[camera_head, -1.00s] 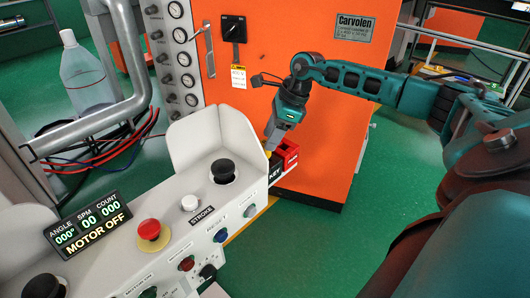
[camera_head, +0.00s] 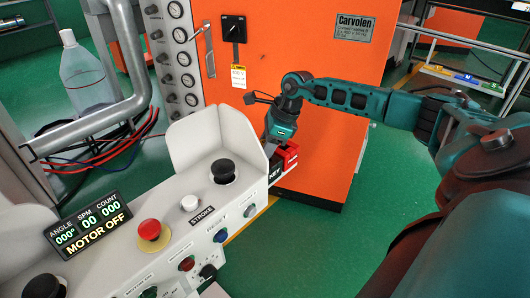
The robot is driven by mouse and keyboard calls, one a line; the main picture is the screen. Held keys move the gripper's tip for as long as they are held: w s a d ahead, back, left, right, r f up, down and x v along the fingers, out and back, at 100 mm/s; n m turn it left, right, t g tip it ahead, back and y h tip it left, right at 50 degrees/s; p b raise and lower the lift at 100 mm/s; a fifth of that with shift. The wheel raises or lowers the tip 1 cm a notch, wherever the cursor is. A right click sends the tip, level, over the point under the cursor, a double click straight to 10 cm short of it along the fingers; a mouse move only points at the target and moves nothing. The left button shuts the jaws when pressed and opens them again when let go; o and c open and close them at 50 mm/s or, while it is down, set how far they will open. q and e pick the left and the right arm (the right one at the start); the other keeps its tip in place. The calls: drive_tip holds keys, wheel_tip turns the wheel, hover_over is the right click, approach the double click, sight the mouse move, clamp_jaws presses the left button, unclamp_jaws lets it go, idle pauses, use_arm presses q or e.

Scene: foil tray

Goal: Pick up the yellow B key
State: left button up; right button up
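My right arm reaches in from the right, and its gripper (camera_head: 272,148) points down beside a red box (camera_head: 287,158) at the orange cabinet's lower left. A dark plate with partly readable white "KEY" lettering (camera_head: 275,173) sits just below. The fingertips are mostly hidden behind the console's white side wing, so I cannot see whether they are open or shut. I cannot make out the yellow B key; that spot is hidden by the gripper and the wing. My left gripper is out of view.
The white control console (camera_head: 215,200) with buttons and a "MOTOR OFF" display (camera_head: 88,226) fills the lower left. The orange cabinet (camera_head: 310,60) stands close behind my gripper. A rack (camera_head: 465,78) with coloured labels is at the upper right. Green floor is open at lower middle.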

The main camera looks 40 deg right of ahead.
drive_tip(key=shift+r, duration=0.1)
wheel_tip(320, 180, up, 26)
drive_tip(key=p, duration=0.6)
drive_tip(key=shift+f, duration=0.25)
idle(0.7)
